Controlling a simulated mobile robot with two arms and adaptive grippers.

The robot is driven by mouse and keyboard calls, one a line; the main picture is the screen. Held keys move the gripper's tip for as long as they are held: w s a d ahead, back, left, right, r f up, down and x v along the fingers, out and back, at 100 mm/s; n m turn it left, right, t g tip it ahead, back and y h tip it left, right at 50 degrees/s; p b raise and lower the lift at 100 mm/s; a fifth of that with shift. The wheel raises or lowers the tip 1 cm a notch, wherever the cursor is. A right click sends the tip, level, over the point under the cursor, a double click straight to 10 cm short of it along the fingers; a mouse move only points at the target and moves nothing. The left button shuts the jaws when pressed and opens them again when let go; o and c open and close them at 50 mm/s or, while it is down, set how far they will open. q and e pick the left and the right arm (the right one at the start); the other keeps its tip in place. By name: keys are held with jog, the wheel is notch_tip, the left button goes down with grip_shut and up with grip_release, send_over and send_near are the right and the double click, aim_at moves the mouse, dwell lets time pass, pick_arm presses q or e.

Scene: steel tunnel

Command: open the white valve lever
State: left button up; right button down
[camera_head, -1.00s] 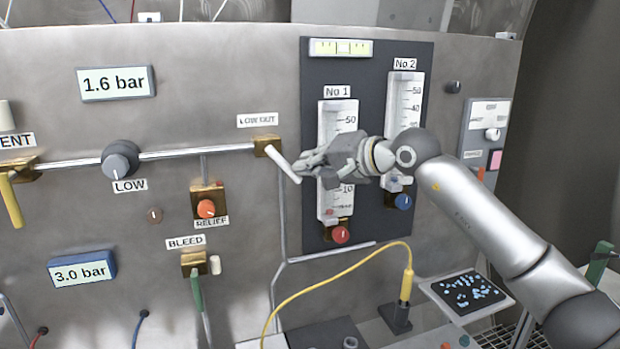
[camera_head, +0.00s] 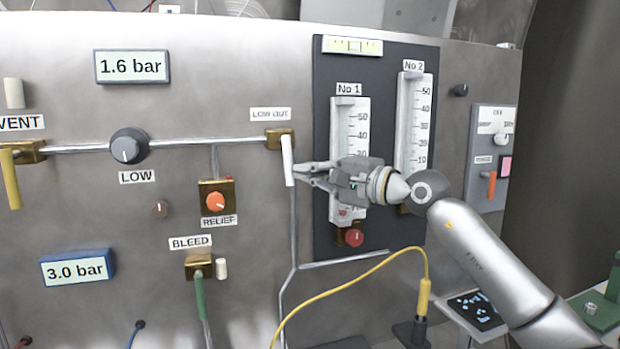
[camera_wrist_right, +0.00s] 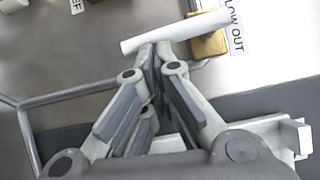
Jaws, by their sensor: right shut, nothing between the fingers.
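The white valve lever (camera_head: 288,161) hangs almost straight down from a brass valve body (camera_head: 280,138) under the LOW OUT label (camera_head: 270,114). My right gripper (camera_head: 299,172) is at its right side, with its fingertips close to the lever's lower part. It is shut with nothing between its fingers. In the right wrist view, the lever (camera_wrist_right: 172,33) crosses just beyond the closed fingertips (camera_wrist_right: 156,52), beside the brass body (camera_wrist_right: 208,44). I cannot tell for sure whether the tips touch the lever. My left gripper is out of view.
A dark panel with flow tubes No 1 (camera_head: 348,130) and No 2 (camera_head: 414,120) is behind my right gripper. A red knob (camera_head: 354,237) sits below it. A yellow cable (camera_head: 340,288) loops lower down. A yellow lever (camera_head: 11,180) and green lever (camera_head: 200,296) are to the left.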

dwell(0.5)
jog(key=v, duration=1.2)
jog(key=shift+a, duration=0.1)
